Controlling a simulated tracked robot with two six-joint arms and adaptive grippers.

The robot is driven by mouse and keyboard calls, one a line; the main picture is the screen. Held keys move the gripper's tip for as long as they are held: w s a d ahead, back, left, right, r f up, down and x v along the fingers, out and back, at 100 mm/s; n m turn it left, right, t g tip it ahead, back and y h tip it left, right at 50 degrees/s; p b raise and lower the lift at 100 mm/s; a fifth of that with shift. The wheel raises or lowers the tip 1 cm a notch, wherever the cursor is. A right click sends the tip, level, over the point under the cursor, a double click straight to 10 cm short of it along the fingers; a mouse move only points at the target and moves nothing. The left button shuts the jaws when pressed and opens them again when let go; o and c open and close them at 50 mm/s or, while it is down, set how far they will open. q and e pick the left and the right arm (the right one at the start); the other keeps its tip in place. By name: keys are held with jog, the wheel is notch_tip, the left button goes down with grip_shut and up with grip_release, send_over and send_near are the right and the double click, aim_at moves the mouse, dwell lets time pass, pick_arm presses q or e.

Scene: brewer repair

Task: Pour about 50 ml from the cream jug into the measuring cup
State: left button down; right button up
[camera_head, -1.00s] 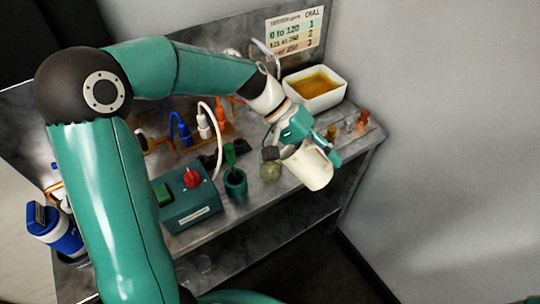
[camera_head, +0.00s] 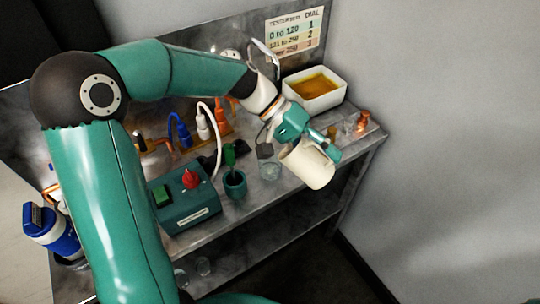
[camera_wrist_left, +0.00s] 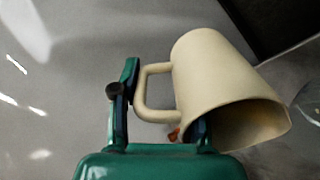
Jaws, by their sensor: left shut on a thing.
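The cream jug (camera_head: 308,166) is a cream-coloured mug-like vessel with a handle. My left gripper (camera_head: 324,144) is shut on the cream jug and holds it tilted near the front edge of the bench. In the left wrist view the jug (camera_wrist_left: 215,85) has its handle between the fingers (camera_wrist_left: 160,125) and its mouth toward the lower right. I cannot see its liquid level or any stream. A clear glass vessel (camera_head: 270,172), apparently the measuring cup, stands just left of the jug. A clear edge also shows at the right of the wrist view. My right gripper is out of view.
A white tray (camera_head: 338,96) of amber liquid stands at the back right, with small copper parts (camera_head: 362,123) before it. A teal control box (camera_head: 185,212) with a red knob and a teal cup (camera_head: 235,186) stand left of the glass. The bench ends close in front.

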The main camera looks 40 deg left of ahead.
aim_at(325, 163)
pick_arm(q)
jog(key=shift+a+r+h+b, duration=0.25)
jog(key=shift+r+h+b, duration=0.05)
jog(key=shift+r+h, duration=0.2)
jog(key=shift+a+r+h+b, duration=0.25)
jog(key=shift+r+h, duration=0.1)
jog(key=shift+h, duration=0.15)
dwell(2.4)
jog(key=d+f+y+p, duration=0.1)
jog(key=y+p, duration=0.1)
jog(key=d+f+y+p, duration=0.1)
jog(key=f+y, duration=0.1)
jog(key=shift+g+p, duration=0.3)
jog(key=shift+p, duration=0.05)
jog(key=shift+d+f+y, duration=0.1)
jog(key=shift+f+y, duration=0.2)
jog(key=shift+f, duration=0.05)
jog(key=shift+w+f+p, duration=0.1)
jog(key=shift+f+p, duration=0.15)
jog(key=shift+p, duration=0.1)
jog(key=shift+d+f+y+p, duration=0.35)
jog(key=shift+y+p, duration=0.15)
jog(key=shift+y, duration=0.1)
jog(key=shift+f, duration=0.2)
dwell(0.4)
